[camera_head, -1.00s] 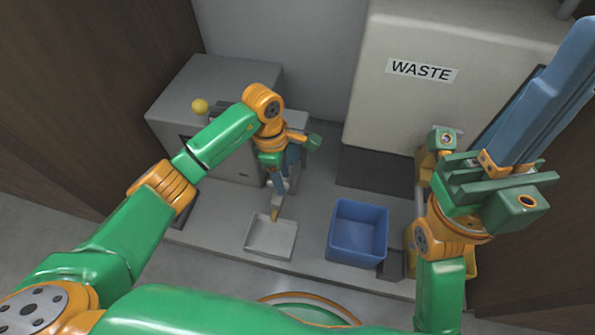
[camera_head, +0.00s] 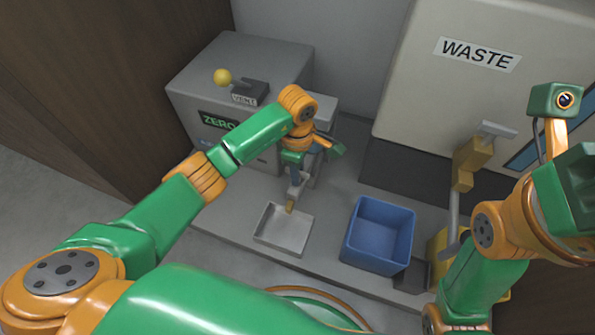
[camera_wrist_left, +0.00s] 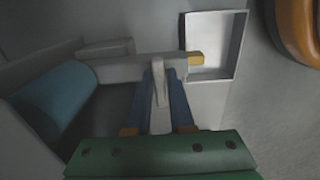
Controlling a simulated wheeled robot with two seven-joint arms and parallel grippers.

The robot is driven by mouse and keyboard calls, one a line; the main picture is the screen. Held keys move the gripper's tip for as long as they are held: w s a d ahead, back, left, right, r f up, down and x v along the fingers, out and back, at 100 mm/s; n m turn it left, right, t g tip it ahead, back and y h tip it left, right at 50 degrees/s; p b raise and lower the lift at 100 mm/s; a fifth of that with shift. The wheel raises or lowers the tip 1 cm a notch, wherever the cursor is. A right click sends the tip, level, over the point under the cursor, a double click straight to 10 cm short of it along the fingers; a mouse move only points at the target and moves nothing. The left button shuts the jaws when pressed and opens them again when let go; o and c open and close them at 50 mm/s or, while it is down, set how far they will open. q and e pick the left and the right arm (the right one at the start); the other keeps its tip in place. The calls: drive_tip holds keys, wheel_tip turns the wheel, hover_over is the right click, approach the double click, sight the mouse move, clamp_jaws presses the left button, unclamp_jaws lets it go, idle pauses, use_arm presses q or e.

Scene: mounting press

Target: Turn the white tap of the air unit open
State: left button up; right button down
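The white tap shows in the left wrist view as a pale upright handle (camera_wrist_left: 159,88) on a grey pipe with a yellow end (camera_wrist_left: 196,59). My left gripper (camera_wrist_left: 160,92) has its two blue fingers on either side of the handle, with narrow dark gaps, so it looks open around it. In the head view my left gripper (camera_head: 296,180) is at the front of the grey air unit (camera_head: 240,60), and the arm partly hides the unit and the tap. My right gripper is cut off at the right edge, its fingers out of view.
A shallow metal tray (camera_head: 268,240) lies below the tap. A blue bin (camera_head: 376,258) stands right of it. A WASTE box (camera_head: 430,110) stands at the back right.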

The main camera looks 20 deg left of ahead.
use_arm(q)
clamp_jaws()
